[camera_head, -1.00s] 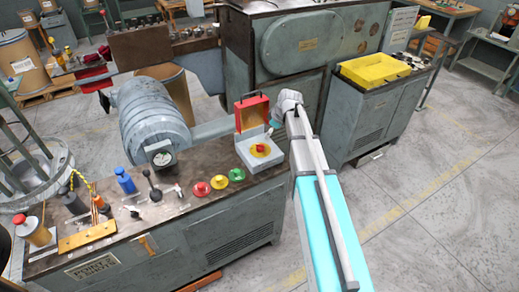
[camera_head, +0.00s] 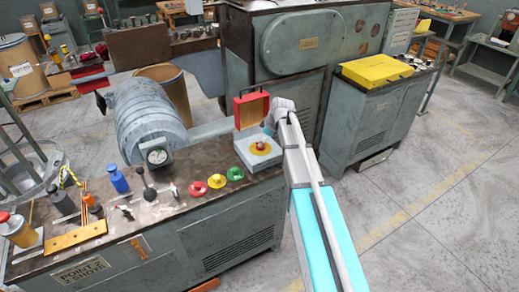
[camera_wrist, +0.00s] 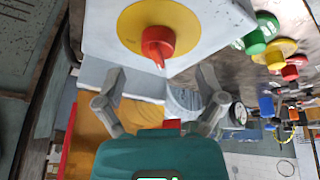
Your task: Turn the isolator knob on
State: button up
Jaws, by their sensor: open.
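The isolator is a grey box (camera_head: 246,158) on the bench top, with a red knob (camera_head: 260,146) on a yellow round plate. A red-framed cover stands raised behind it (camera_head: 251,110). In the wrist view the red knob (camera_wrist: 157,43) sits on the yellow plate (camera_wrist: 130,24), its pointed end toward the gripper. My gripper (camera_wrist: 162,72) is open and empty, its two fingers spread to either side below the knob, apart from it. In the head view my arm reaches in from the right and the gripper end is beside the knob, partly hidden.
Red, yellow and green buttons (camera_head: 217,181) stand on the bench left of the box. Farther left are levers, bottles and a gauge (camera_head: 157,156) by the grey motor (camera_head: 148,115). Open floor lies at right.

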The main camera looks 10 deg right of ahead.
jog(key=shift+b+x, duration=1.65)
jog(key=shift+x, duration=0.45)
